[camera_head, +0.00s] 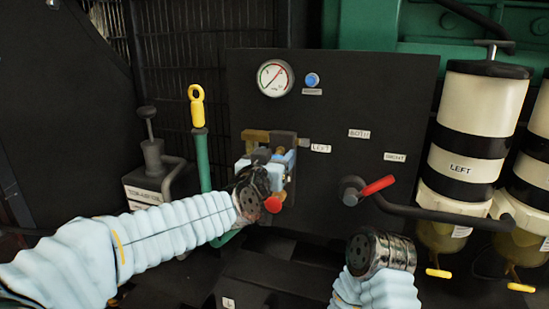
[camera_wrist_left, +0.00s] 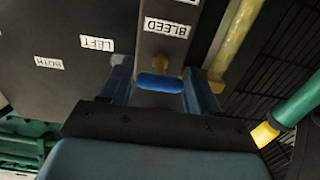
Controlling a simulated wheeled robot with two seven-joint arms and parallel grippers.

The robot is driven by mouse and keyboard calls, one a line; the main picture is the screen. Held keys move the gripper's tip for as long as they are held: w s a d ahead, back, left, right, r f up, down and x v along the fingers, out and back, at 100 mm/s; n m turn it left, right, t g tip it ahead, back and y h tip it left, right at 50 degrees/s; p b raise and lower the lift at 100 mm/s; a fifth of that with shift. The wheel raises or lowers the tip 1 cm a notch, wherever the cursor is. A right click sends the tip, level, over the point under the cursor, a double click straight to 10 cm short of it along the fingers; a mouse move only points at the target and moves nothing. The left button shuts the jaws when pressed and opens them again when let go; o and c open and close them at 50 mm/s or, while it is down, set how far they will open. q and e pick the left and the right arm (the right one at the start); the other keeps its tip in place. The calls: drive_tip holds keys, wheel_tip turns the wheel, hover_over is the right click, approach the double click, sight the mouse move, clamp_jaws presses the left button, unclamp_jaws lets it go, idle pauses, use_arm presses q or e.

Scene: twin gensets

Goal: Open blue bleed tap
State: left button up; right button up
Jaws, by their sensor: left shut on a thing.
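The blue bleed tap (camera_wrist_left: 160,83) shows in the left wrist view as a short blue bar below the white BLEED label (camera_wrist_left: 167,27). My left gripper (camera_wrist_left: 161,88) has one blue finger at each end of the bar and is shut on it. In the head view my left gripper (camera_head: 282,165) is at the brass-coloured fitting (camera_head: 256,136) on the black panel's left side, and hides the tap there. My right wrist is at the bottom, right of centre; its gripper fingers do not show.
The black panel (camera_head: 400,90) carries a round gauge (camera_head: 274,77), a blue button (camera_head: 312,79) and a red-handled selector (camera_head: 376,186) beside LEFT, BOTH and RIGHT labels. White-and-black filter canisters (camera_head: 477,115) stand at right. A yellow-ringed dipstick (camera_head: 197,105) stands left of the panel.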

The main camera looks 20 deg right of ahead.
use_arm(q)
drive_tip(key=shift+n, duration=0.3)
use_arm(e)
drive_tip(key=shift+f, duration=0.15)
use_arm(q)
drive_tip(key=n+b, duration=0.1)
drive_tip(key=n, duration=0.3)
drive_tip(key=shift+f+n+b, duration=0.1)
drive_tip(key=shift+n+b, duration=0.2)
drive_tip(key=n+b, duration=0.1)
drive_tip(key=n, duration=0.5)
drive_tip(key=shift+a+b, duration=0.1)
drive_tip(key=shift+b, duration=0.25)
drive_tip(key=n+b, duration=0.1)
drive_tip(key=n, duration=0.4)
drive_tip(key=shift+f+n, duration=0.1)
drive_tip(key=shift+n, duration=0.3)
drive_tip(key=n+b, duration=0.2)
drive_tip(key=n, duration=0.3)
drive_tip(key=shift+n, duration=0.4)
use_arm(e)
wheel_tip(320, 180, down, 6)
drive_tip(key=d, duration=0.2)
drive_tip(key=shift+w, duration=0.4)
use_arm(q)
drive_tip(key=o, duration=0.9)
drive_tip(key=shift+o, duration=0.2)
